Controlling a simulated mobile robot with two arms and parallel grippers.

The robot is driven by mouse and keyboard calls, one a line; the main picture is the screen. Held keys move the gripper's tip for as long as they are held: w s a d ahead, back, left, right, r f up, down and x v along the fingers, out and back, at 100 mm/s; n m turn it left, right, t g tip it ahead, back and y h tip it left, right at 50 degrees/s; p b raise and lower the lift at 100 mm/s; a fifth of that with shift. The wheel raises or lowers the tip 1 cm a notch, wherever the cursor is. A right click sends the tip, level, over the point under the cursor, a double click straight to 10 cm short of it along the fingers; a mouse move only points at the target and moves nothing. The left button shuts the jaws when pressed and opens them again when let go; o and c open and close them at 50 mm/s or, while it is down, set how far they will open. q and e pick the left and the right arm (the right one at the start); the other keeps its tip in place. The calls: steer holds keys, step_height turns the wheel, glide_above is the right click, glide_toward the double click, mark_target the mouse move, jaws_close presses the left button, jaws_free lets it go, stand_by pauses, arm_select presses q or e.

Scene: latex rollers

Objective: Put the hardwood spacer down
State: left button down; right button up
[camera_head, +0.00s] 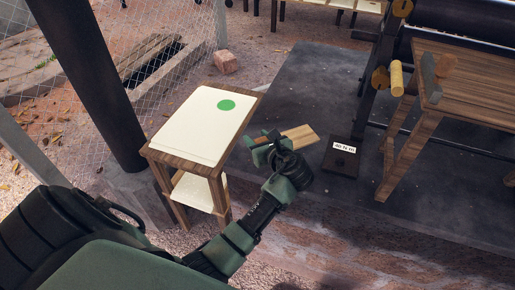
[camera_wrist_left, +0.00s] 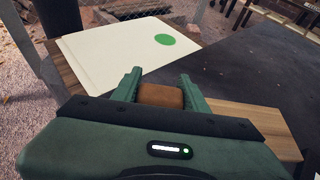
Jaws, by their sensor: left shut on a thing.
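My left gripper (camera_head: 262,146) is shut on a brown wooden block, the hardwood spacer (camera_wrist_left: 160,96). The spacer sits between the two green fingers in the left wrist view, and its lower part is hidden by the gripper body. In the head view the gripper is just right of a small wooden table with a cream top (camera_head: 190,132). A green round mark (camera_head: 226,105) lies near the far end of that top; it also shows beyond the fingertips in the left wrist view (camera_wrist_left: 165,40). My right gripper is not in view.
A pale wooden board (camera_head: 300,136) shows just right of the gripper; I cannot tell what supports it. A dark labelled plate (camera_head: 341,159) lies on the dark floor mat (camera_head: 310,95). A wooden bench (camera_head: 460,80) with rollers stands at right.

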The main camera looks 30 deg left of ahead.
arm_select(q)
steer(key=shift+f, duration=2.1)
steer(key=c, duration=0.8)
jaws_free()
steer(key=shift+f, duration=0.1)
steer(key=shift+o, duration=0.2)
steer(key=v, duration=1.2)
steer(key=shift+d, duration=0.1)
